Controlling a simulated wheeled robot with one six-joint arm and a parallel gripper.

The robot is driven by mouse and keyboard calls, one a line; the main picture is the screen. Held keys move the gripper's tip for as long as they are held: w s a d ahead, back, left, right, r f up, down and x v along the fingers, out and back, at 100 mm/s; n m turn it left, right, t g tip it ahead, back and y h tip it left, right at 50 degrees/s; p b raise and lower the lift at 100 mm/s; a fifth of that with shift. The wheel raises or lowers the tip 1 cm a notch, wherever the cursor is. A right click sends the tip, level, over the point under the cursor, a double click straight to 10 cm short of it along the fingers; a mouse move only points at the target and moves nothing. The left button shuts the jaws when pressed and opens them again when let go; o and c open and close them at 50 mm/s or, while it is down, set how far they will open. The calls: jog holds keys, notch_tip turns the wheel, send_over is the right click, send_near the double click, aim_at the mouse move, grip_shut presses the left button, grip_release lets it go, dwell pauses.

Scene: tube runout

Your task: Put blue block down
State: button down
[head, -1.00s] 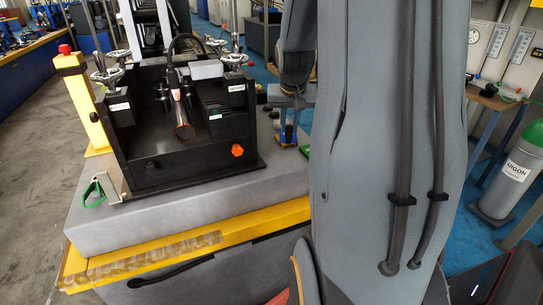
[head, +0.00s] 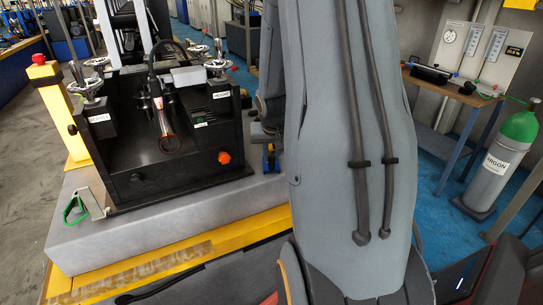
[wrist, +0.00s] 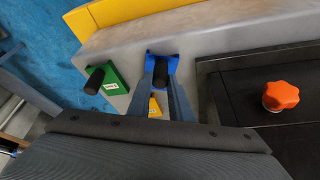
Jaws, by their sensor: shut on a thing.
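The blue block (wrist: 151,56) shows in the wrist view between the two finger tips of my gripper (wrist: 162,72), with a dark round peg on it. My gripper is shut on it. The block is over or on the grey bench top, near the yellow edge; I cannot tell whether it touches the surface. In the head view the blue block (head: 270,161) shows small beside my arm, which hides most of my gripper.
A green block (wrist: 117,82) with a dark peg lies left of my fingers, and a yellow block (wrist: 155,106) is just below them. The black machine (head: 120,150) with an orange knob (wrist: 281,95) stands close on the right in the wrist view.

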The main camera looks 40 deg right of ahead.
jog(key=c, duration=1.6)
grip_release()
jog(key=shift+r, duration=0.25)
jog(key=v, duration=1.1)
jog(key=s+a+f+n+g+y, duration=0.1)
jog(key=s+a+f+n, duration=0.1)
jog(key=a, duration=0.7)
jog(key=s+a+f+n+g+y, duration=0.1)
jog(key=s+a+f+n, duration=0.1)
jog(key=s+a, duration=0.3)
jog(key=s+a+f+n+g, duration=0.1)
jog(key=s+a+f+n, duration=0.2)
jog(key=a, duration=1)
jog(key=shift+s+y+b, duration=0.3)
jog(key=shift+y+b, duration=0.1)
